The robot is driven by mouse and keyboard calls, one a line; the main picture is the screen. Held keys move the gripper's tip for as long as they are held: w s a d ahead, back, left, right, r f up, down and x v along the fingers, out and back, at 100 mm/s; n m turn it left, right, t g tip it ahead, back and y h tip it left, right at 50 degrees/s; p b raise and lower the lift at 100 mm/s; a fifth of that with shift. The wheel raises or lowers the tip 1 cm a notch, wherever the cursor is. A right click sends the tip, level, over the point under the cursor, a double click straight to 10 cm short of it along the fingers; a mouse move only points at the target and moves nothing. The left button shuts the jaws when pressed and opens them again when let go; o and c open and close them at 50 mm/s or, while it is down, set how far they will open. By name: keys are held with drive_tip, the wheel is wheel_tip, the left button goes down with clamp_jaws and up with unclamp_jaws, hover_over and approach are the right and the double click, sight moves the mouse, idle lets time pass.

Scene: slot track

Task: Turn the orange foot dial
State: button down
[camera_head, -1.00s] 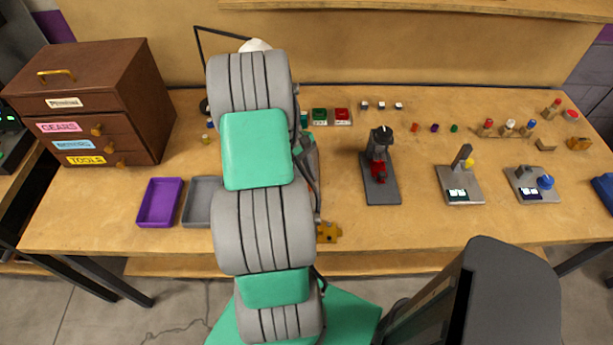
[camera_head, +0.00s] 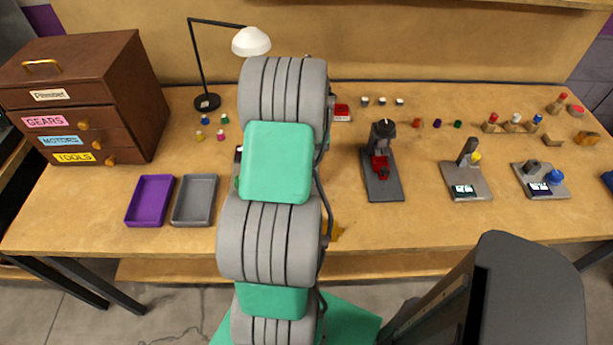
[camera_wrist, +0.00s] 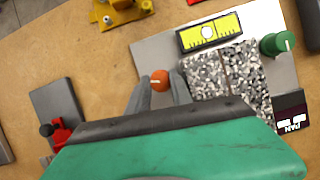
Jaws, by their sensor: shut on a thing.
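The orange foot dial (camera_wrist: 159,79) shows in the wrist view as a small round knob with a pale line on its top. It is at the left edge of a grey plate (camera_wrist: 155,48). My gripper (camera_wrist: 159,88) is around it, one grey finger on each side, shut on the dial. The plate also carries a yellow level gauge (camera_wrist: 209,32), a speckled stone block (camera_wrist: 222,75) and a green dial (camera_wrist: 275,45). In the head view my arm hides the dial, most of the plate and my gripper.
A yellow bracket (camera_wrist: 122,12) lies close to the plate in the wrist view. A red and black device on a dark base (camera_head: 382,185) stands right of my arm. Purple (camera_head: 150,201) and grey (camera_head: 195,200) trays lie to the left.

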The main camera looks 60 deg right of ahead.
drive_tip(key=m+p, duration=0.1)
drive_tip(key=m+t+p, duration=0.1)
drive_tip(key=shift+s+r+m, duration=0.1)
drive_tip(key=shift+r+m, duration=0.2)
drive_tip(key=shift+m, duration=0.1)
drive_tip(key=shift+m+t+p, duration=0.4)
drive_tip(key=shift+m+p, duration=0.5)
drive_tip(key=shift+p, duration=0.2)
drive_tip(key=shift+m+t+p, duration=0.4)
drive_tip(key=shift+m+p, duration=0.5)
drive_tip(key=shift+p, duration=0.3)
drive_tip(key=shift+f+m+p, duration=0.2)
drive_tip(key=shift+m+p, duration=0.3)
drive_tip(key=shift+p, duration=0.05)
drive_tip(key=shift+f, duration=0.1)
drive_tip(key=c, duration=1.1)
unclamp_jaws()
drive_tip(key=shift+c, duration=0.2)
